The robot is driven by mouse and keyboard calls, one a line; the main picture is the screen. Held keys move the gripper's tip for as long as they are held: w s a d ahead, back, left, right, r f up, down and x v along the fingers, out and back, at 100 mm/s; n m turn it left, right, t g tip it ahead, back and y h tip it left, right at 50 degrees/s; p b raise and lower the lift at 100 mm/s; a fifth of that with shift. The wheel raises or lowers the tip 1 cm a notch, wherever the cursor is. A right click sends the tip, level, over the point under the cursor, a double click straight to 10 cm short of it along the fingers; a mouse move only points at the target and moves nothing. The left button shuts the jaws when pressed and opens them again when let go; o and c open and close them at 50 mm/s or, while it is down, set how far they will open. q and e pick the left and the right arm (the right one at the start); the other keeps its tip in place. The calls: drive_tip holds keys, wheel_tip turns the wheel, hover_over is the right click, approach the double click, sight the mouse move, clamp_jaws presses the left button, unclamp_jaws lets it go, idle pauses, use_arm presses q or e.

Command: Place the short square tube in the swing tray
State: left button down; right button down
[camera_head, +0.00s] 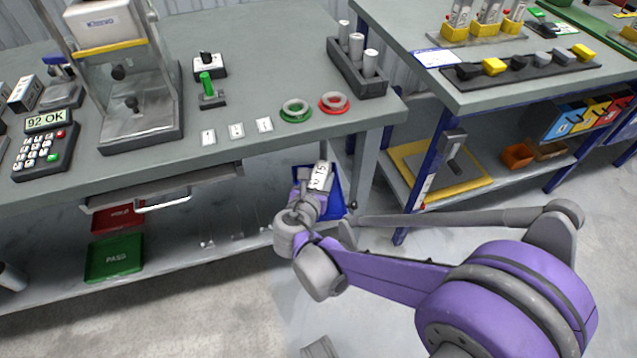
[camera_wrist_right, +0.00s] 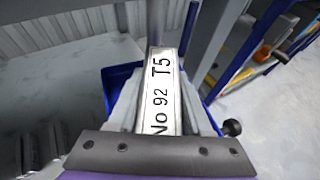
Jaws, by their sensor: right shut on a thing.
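The short square tube (camera_head: 320,176) is pale with a white label. In the right wrist view the tube (camera_wrist_right: 163,88) reads "No 92 T5". My right gripper (camera_head: 313,192) is shut on it, with a finger on each side. The blue swing tray (camera_head: 336,197) is below the bench's right end, behind and below the tube. Its blue rim (camera_wrist_right: 120,73) shows around the fingers in the wrist view. The tube is over the tray; I cannot tell whether it touches the floor of it. My left gripper is not in view.
The bench (camera_head: 250,93) stands above and left of the tray, with a leg (camera_head: 366,165) close by. A keypad showing "92 OK" (camera_head: 45,140), a green ring (camera_head: 296,110) and a red ring (camera_head: 334,103) are on top. A green PASS tray (camera_head: 114,258) is on the lower shelf.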

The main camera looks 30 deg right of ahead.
drive_tip(key=shift+f, duration=0.8)
drive_tip(key=shift+f, duration=0.1)
drive_tip(key=c, duration=0.6)
unclamp_jaws()
